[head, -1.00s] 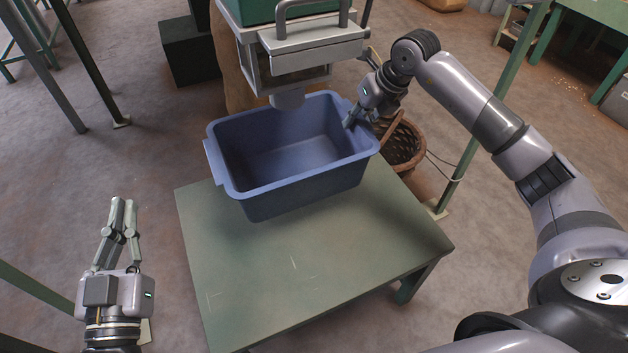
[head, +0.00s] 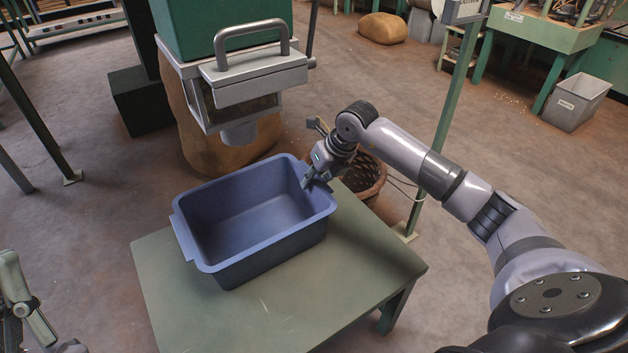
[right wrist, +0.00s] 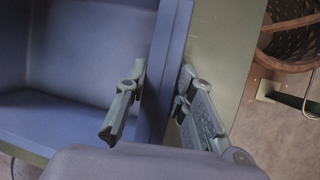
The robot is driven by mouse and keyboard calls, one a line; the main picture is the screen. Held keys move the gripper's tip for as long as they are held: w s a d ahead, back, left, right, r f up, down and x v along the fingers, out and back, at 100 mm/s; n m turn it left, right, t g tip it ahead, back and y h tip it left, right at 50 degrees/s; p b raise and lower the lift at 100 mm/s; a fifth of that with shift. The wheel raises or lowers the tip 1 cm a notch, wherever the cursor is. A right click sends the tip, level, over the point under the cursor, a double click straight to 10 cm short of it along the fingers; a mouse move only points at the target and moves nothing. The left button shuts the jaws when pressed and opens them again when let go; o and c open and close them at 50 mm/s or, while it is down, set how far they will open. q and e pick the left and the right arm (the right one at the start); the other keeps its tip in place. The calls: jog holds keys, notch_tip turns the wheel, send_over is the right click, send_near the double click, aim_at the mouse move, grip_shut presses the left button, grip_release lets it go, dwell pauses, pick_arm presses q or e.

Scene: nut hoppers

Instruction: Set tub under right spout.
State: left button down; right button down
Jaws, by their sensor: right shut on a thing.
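The blue tub (head: 268,258) is over the green table (head: 310,312), upright and empty, low against its top. I cannot tell whether its base touches the table. My right gripper (head: 312,181) is shut on the tub's right-hand rim. In the right wrist view one finger is inside and one outside the tub wall (right wrist: 168,50). The one spout (head: 240,133) in view hangs from a grey metal box, just beyond and above the tub's far rim. My left gripper (head: 28,305) is cut off at the lower left edge, so its opening is unclear.
A green hopper (head: 215,22) stands above the spout, with a tan sack (head: 215,150) behind. A wicker basket (head: 362,178) and a green post (head: 445,120) stand beyond the table's right side. The table's near part is clear.

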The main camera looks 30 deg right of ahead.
jog(key=c, duration=1.4)
grip_release()
jog(key=shift+o, duration=0.2)
jog(key=shift+r, duration=0.1)
